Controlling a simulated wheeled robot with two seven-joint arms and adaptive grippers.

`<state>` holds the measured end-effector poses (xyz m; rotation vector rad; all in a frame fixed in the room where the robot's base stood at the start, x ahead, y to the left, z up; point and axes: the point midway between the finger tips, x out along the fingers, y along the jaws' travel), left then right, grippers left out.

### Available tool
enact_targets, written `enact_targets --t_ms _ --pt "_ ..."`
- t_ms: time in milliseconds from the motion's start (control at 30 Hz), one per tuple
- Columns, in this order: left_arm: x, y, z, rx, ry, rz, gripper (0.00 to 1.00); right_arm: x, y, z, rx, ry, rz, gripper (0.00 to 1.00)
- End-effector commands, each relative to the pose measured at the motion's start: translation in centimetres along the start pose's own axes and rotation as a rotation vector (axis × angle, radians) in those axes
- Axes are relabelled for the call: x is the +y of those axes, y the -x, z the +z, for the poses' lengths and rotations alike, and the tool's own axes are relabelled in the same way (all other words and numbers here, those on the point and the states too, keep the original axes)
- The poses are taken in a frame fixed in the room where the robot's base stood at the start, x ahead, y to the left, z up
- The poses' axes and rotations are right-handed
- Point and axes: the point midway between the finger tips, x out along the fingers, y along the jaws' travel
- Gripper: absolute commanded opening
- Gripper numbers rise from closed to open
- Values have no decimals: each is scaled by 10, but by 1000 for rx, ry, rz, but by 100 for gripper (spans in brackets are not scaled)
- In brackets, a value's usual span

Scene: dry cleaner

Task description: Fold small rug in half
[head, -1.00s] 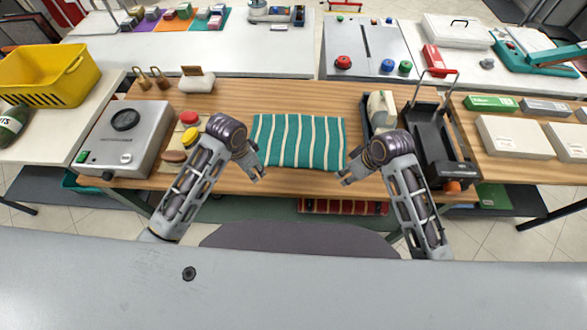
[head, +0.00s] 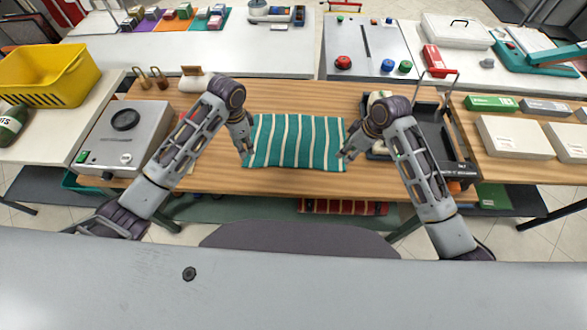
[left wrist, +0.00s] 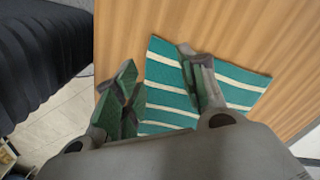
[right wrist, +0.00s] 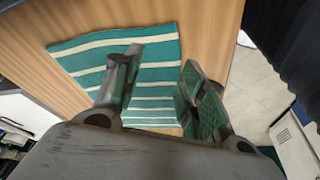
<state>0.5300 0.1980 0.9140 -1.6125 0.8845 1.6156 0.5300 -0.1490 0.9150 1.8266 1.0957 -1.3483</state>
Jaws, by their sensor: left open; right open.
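The small rug (head: 296,141) is green with cream stripes and lies flat on the wooden table in the head view. My left gripper (head: 246,150) is open at the rug's left edge. In the left wrist view, the fingers (left wrist: 162,92) spread near the striped rug (left wrist: 175,85), one finger over it. My right gripper (head: 345,154) is open at the rug's right edge, near its front corner. In the right wrist view, one finger overlaps the rug (right wrist: 152,80) and the other stands beside its edge. I cannot tell whether any finger touches the cloth.
A grey machine with a black dial (head: 122,128) stands left on the table (head: 215,183). A black tray-like holder (head: 436,135) stands right, behind my right arm. Another striped rug, red (head: 343,207), shows below the table's front edge. Bare wood lies in front of the green rug.

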Motion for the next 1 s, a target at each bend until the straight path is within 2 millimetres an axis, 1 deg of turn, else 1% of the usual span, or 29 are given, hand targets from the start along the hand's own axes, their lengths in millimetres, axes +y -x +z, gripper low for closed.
enact_targets --t_ms 267,467,1000 --pt "0 -2 0 1 1 0 41 0 -2 0 0 -1 0 41" --pt "0 -11 0 1 1 1 41 0 -11 3 1 -2 -1 41" --pt "0 -68 0 1 1 1 41 0 -65 20 0 -3 -1 41"
